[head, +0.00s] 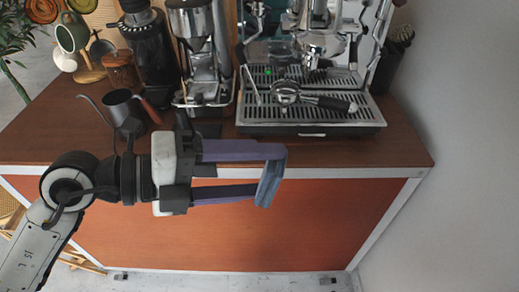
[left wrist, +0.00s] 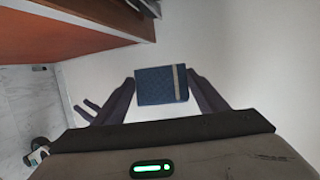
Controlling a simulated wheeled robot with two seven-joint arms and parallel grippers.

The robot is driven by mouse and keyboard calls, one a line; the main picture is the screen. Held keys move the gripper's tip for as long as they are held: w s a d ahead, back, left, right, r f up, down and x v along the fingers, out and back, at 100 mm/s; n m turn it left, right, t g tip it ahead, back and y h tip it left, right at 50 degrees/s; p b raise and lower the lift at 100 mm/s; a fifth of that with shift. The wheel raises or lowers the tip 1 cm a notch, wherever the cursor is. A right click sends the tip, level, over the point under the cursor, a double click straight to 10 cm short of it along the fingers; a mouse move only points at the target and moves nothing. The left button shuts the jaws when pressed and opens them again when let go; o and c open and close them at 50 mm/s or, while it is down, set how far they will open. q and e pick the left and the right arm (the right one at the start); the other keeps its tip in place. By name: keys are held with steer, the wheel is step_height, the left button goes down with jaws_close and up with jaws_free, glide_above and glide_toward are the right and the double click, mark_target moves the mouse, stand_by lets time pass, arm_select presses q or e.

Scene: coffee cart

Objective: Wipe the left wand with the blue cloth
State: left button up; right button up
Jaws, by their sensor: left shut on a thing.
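My left gripper (head: 266,172) is shut on the blue cloth (head: 269,184), holding it between its fingertips in front of the cart's front edge. In the left wrist view the blue cloth (left wrist: 158,85) is a folded blue piece with a pale stripe, between the fingertips (left wrist: 160,88). The left wand (head: 252,87) is a thin metal tube hanging at the left side of the espresso machine (head: 310,118), above its drip tray. The cloth is well apart from the wand. My right gripper is not in view.
A portafilter (head: 290,94) with a dark handle lies on the drip tray. Grinders (head: 150,55) and a gooseneck kettle (head: 121,108) stand to the left. A wall (head: 455,130) rises at right.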

mark_target(277, 165)
arm_select(q)
steer(key=d+r+m+g, duration=0.1)
steer(key=s+d+r+m+g+y, duration=0.1)
steer(key=m, duration=0.1)
steer(key=d+r+m+g+y, duration=0.1)
steer(key=shift+s+d+r+m+g, duration=0.15)
steer(key=shift+s+r+m+g, duration=0.1)
steer(key=shift+m+g, duration=0.15)
steer(key=s+a+r+m+y, duration=0.3)
steer(key=r+m+y, duration=0.2)
steer(key=m, duration=1.1)
steer(key=shift+r+y+b, duration=0.25)
steer(key=shift+y+b, duration=0.05)
steer(key=shift+y, duration=0.4)
steer(key=shift+s, duration=0.1)
